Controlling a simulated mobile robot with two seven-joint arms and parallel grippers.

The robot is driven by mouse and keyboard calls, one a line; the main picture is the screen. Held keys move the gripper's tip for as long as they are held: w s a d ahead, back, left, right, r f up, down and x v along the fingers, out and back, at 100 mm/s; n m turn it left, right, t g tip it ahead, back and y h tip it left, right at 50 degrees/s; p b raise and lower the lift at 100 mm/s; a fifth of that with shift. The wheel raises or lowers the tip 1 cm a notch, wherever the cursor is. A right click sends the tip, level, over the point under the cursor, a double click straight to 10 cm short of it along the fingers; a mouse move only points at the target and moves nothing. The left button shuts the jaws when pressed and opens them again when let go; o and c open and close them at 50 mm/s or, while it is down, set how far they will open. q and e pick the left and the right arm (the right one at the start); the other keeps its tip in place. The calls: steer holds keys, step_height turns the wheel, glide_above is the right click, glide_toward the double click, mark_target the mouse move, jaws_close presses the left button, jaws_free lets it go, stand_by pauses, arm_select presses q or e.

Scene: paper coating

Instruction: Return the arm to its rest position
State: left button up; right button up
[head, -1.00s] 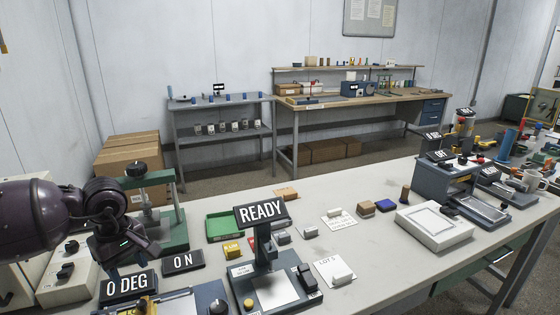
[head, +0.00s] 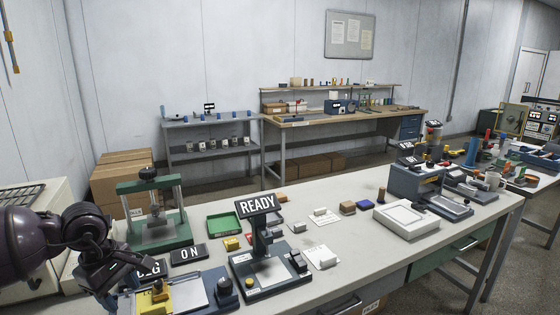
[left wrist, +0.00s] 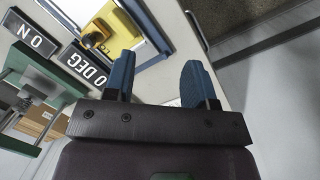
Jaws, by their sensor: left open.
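My left gripper (head: 122,284) is at the lower left of the head view, on the end of my dark purple arm. In the left wrist view its two blue fingers (left wrist: 158,78) stand apart with nothing between them. It is in front of the "0 DEG" sign (head: 150,268), covering part of it in the head view. The device with a yellow block (head: 158,291) is close beside the gripper. My right gripper is not in view.
The "ON" sign (head: 188,252), a green press frame (head: 160,234) and the "READY" stand (head: 260,206) are on the long bench (head: 345,258). A green tray (head: 224,226) and small blocks lie beyond. In the left wrist view, floor (left wrist: 285,75) shows past the bench edge.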

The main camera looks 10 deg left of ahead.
arm_select(q)
steer(key=w+d+r+n+t+h, duration=0.3)
steer(key=d+r+n+t+h, duration=0.1)
steer(key=d+n+h, duration=0.4)
steer(key=w+d+r+n+t+h, duration=0.3)
steer(key=d+r+n+h, duration=0.25)
steer(key=d+n, duration=0.35)
steer(key=s+a+f+n+t+y, duration=0.1)
steer(key=a+f+n+t+y, duration=0.2)
steer(key=f+n, duration=0.55)
steer(key=s+a+f+n+t+y, duration=0.15)
steer(key=f+n+y, duration=0.35)
steer(key=n, duration=0.7)
steer(key=s+a+f+n+t+y, duration=0.15)
steer(key=f+n+t+y, duration=0.35)
steer(key=n, duration=0.5)
steer(key=s+a+f+n+g+y, duration=0.1)
steer(key=s+f+n+g, duration=0.5)
steer(key=s+f, duration=1)
steer(key=s+n+y, duration=0.1)
steer(key=s+n, duration=0.1)
steer(key=shift+s+a+f, duration=0.3)
steer(key=shift+a+f, duration=0.05)
steer(key=shift+a, duration=0.05)
steer(key=shift+n, duration=0.25)
